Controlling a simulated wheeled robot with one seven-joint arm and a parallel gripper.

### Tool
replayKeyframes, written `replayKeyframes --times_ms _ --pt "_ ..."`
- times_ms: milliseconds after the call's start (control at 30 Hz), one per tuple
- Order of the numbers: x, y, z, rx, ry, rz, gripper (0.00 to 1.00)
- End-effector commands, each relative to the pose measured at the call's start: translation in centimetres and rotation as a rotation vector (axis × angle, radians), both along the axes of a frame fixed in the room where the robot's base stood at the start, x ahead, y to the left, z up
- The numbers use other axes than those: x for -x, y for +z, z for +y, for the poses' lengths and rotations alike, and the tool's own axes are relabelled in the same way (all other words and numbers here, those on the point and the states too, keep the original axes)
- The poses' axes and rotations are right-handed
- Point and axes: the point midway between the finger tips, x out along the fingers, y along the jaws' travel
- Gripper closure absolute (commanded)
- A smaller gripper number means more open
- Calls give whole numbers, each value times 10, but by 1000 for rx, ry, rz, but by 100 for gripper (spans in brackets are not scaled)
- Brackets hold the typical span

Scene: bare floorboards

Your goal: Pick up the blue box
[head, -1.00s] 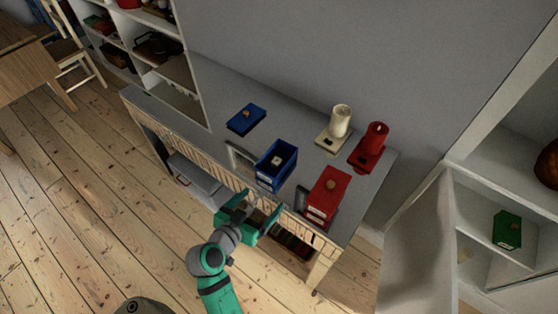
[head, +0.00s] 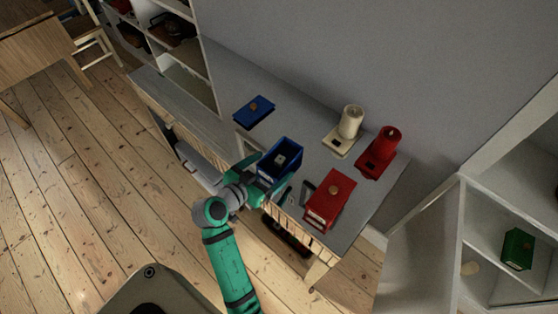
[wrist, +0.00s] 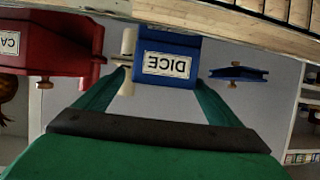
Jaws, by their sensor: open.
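The blue box (head: 294,160) stands open-topped on the grey top of a low cabinet, with a small pale item inside. In the wrist view the blue box (wrist: 170,45) appears upside down, with a white label reading DICE. My gripper (head: 267,177) is open at the box's front side. In the wrist view my gripper (wrist: 160,80) has one finger toward each side of the box, and the box shows between and beyond the fingertips. I cannot tell whether the fingers touch it. A blue lid (head: 253,113) with a brown knob lies apart, to the left.
A lidded red box (head: 331,198) stands close on the right. A green box (head: 517,249) sits on a shelf at right. Floor at left is clear.

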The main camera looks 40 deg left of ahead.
Motion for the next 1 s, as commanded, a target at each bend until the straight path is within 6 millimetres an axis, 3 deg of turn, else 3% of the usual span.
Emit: replayKeyframes --times_ms 233,533,833,867,1000 --pt "-15 -7 3 0 3 1 12" --pt "-48 -22 9 0 8 1 12" --pt "-54 -24 8 0 7 1 12" --pt "-54 -24 8 0 6 1 14" --pt "-53 -24 8 0 6 1 48"
